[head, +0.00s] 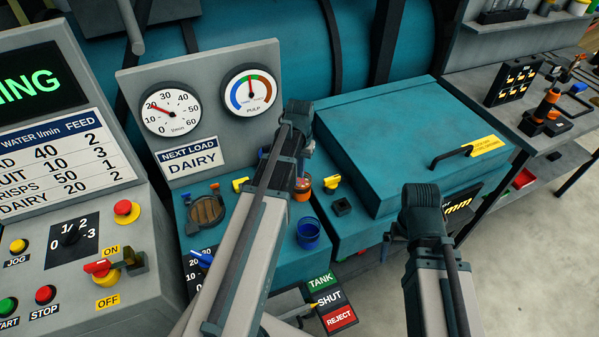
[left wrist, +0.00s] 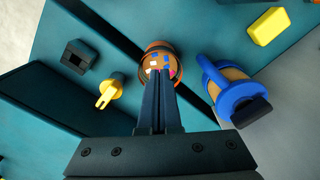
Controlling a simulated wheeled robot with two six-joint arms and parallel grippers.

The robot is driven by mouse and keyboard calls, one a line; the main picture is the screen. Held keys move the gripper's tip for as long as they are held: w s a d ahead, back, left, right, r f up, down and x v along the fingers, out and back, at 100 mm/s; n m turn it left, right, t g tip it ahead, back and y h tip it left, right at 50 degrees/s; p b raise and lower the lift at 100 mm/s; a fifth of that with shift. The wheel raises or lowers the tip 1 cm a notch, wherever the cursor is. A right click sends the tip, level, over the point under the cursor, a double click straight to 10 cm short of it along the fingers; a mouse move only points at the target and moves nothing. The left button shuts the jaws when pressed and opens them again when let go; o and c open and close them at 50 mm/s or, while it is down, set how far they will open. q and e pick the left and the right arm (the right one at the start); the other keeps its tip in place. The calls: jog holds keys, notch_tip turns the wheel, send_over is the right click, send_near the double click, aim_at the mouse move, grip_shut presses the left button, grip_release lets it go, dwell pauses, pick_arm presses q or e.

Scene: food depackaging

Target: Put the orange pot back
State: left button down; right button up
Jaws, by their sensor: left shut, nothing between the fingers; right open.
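The orange pot (head: 303,194) stands on the teal deck near the front end of my left gripper (head: 302,163). In the left wrist view the pot (left wrist: 152,47) shows its orange rim, with blue, white and pink bits inside. My left gripper (left wrist: 160,75) is shut and empty there, its fingertips over the near part of the pot's opening. Whether they touch the pot cannot be told. My right gripper (head: 388,244) is open, low at the right, in front of the deck, its fingers mostly hidden.
A blue cup (head: 308,236) stands in front of the orange pot. A yellow fork-shaped piece (head: 332,183) and a black square socket (head: 342,207) are to its right. A blue-rimmed round part (left wrist: 212,75) is beside my left fingers. A teal lidded box (head: 400,135) rises behind.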

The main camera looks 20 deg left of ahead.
aim_at(300, 187)
pick_arm(q)
notch_tip(300, 187, down, 8)
jog(key=b, duration=0.7)
jog(key=shift+f, duration=0.15)
jog(key=s, duration=0.7)
jog(key=shift+s+d, duration=0.3)
jog(key=shift+s, duration=0.1)
jog(key=shift+w, duration=0.1)
notch_tip(300, 187, up, 10)
jog(key=p, duration=0.9)
jog(key=shift+p, duration=0.35)
